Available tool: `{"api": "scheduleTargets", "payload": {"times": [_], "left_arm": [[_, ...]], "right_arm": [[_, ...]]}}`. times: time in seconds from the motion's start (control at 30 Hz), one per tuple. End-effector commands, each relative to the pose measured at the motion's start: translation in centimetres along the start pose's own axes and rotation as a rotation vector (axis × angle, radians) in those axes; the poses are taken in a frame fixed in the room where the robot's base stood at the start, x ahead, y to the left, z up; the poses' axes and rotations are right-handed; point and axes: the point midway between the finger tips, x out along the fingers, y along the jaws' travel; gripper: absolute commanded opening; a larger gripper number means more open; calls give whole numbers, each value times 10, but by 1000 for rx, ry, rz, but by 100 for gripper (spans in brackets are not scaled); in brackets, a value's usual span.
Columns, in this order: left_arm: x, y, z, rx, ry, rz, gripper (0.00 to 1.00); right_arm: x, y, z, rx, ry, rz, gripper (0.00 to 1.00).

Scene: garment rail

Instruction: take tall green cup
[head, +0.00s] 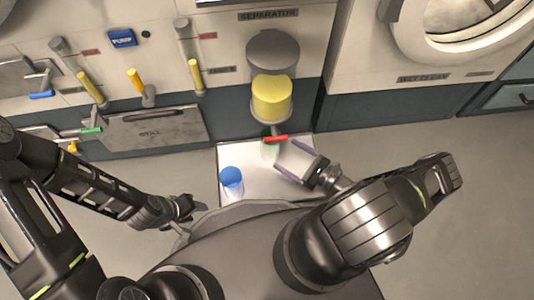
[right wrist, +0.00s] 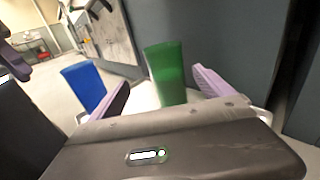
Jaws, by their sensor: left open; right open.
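The tall green cup (right wrist: 165,73) stands upright in the right wrist view, in front of my right gripper and between the lines of its two fingers. In the head view the green cup (head: 269,151) stands on the white tray (head: 248,157), below the separator spout, partly hidden by a red handle. My right gripper (head: 284,155) is open, its fingers just right of the cup; it also shows in the right wrist view (right wrist: 160,90). No grip on the cup shows. My left gripper (head: 196,208) is open and empty, left of the tray.
A blue cup (head: 231,181) stands on the tray at front left, also in the right wrist view (right wrist: 84,87). The separator's yellow container (head: 272,98) and red handle (head: 276,138) are close above the green cup. Floor to the right is clear.

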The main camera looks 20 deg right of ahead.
Motion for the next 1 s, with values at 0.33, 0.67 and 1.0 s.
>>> {"api": "scheduleTargets", "payload": {"times": [0.33,0.67,1.0], "left_arm": [[7,1,5,-6,-6,8,43],[12,0,4,-7,-4,8,43],[12,0,4,-7,-3,8,43]], "right_arm": [[-9,-9,-12,2,-35,-45,91],[12,-8,-12,2,-36,-41,91],[18,-9,-11,2,-33,-42,91]]}}
